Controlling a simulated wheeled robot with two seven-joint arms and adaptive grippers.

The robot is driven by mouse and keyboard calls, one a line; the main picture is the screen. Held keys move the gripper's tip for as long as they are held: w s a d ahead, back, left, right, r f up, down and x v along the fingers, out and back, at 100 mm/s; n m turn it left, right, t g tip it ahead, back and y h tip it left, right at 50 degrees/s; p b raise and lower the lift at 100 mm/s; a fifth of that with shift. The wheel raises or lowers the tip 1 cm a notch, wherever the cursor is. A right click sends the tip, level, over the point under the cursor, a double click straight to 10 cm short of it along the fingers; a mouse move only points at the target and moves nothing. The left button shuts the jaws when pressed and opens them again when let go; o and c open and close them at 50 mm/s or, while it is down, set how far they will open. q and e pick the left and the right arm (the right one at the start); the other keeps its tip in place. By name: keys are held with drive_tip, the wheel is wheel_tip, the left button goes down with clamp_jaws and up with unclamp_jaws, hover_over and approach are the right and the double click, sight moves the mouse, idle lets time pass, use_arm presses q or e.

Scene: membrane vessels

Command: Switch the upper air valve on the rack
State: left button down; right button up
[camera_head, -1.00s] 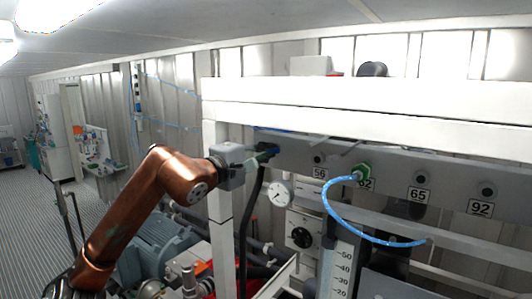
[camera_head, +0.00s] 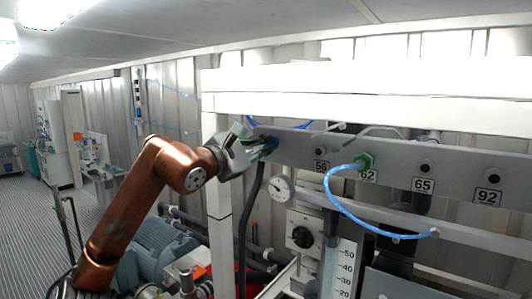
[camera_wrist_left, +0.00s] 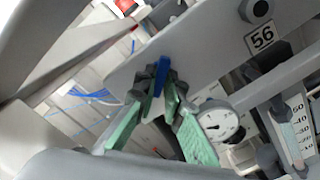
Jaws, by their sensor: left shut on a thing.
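The upper air valve has a blue handle (camera_head: 271,143) at the left end of the grey rack panel (camera_head: 300,143). In the left wrist view the blue handle (camera_wrist_left: 159,77) stands between green finger pads. My left gripper (camera_head: 263,149) reaches it from the left and is shut on the handle, its body tilted. The left gripper's fingertips (camera_wrist_left: 160,80) partly cover the valve body in the left wrist view. My right gripper is in neither view.
A dark hose (camera_head: 250,215) hangs below the valve, next to a round gauge (camera_head: 281,188). A blue tube (camera_head: 345,213) loops from a green fitting (camera_head: 364,160) at label 62. A white rack beam (camera_head: 380,98) runs above the panel.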

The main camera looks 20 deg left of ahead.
use_arm(q)
drive_tip(key=shift+n+b, duration=1.8)
drive_tip(key=shift+n, duration=2.4)
drive_tip(key=c, duration=2)
unclamp_jaws()
drive_tip(key=shift+c, duration=0.2)
drive_tip(key=shift+s, duration=0.1)
drive_tip(key=v, duration=1.1)
drive_tip(key=shift+s+a, duration=0.15)
drive_tip(key=shift+s, duration=0.25)
